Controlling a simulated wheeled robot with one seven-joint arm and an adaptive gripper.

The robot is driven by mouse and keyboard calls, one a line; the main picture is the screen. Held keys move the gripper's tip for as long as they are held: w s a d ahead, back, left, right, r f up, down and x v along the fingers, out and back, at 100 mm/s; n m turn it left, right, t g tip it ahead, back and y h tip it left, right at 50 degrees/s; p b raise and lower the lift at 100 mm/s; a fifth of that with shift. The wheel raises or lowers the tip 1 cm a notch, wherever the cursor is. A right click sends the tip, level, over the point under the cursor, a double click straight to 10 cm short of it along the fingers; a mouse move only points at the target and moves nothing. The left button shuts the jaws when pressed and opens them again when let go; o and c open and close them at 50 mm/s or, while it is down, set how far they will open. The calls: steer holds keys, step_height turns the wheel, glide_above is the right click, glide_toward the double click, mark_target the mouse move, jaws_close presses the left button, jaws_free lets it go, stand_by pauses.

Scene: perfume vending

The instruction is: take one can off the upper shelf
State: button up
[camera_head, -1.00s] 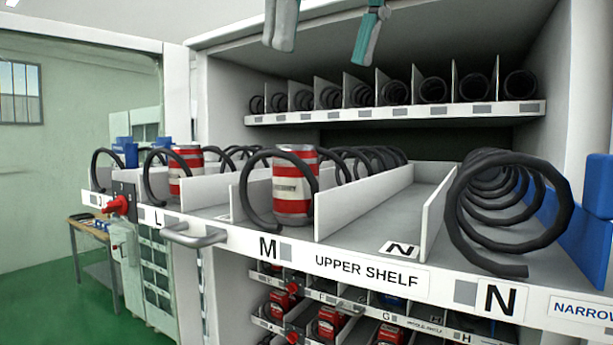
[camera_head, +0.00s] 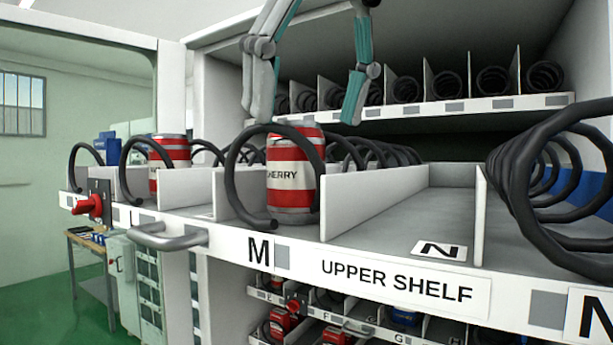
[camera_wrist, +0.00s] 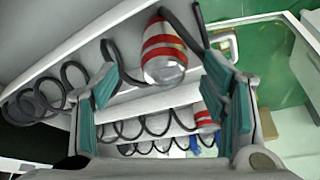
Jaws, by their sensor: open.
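A second red and white can (camera_head: 172,155) stands in lane L to the left. My gripper (camera_head: 305,112) is open and empty. It hangs above the cherry can, its fingers apart and pointing down. In the wrist view the can (camera_wrist: 164,55) shows between the two teal-padded fingers (camera_wrist: 162,84), toward the top of the picture. The other can (camera_wrist: 206,118) is partly hidden by the right finger.
White dividers (camera_head: 375,198) separate the lanes. Lane N holds a large coil (camera_head: 530,180) and no can shows there. A higher shelf (camera_head: 480,107) with several coils lies behind my gripper. A grey handle (camera_head: 168,238) sticks out from the front edge.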

mark_target(295, 148)
steer(key=shift+a+x, duration=0.1)
steer(key=shift+x, duration=1.15)
steer(key=shift+a+x, duration=0.15)
steer(key=shift+x, duration=1.15)
steer(key=c, duration=1.4)
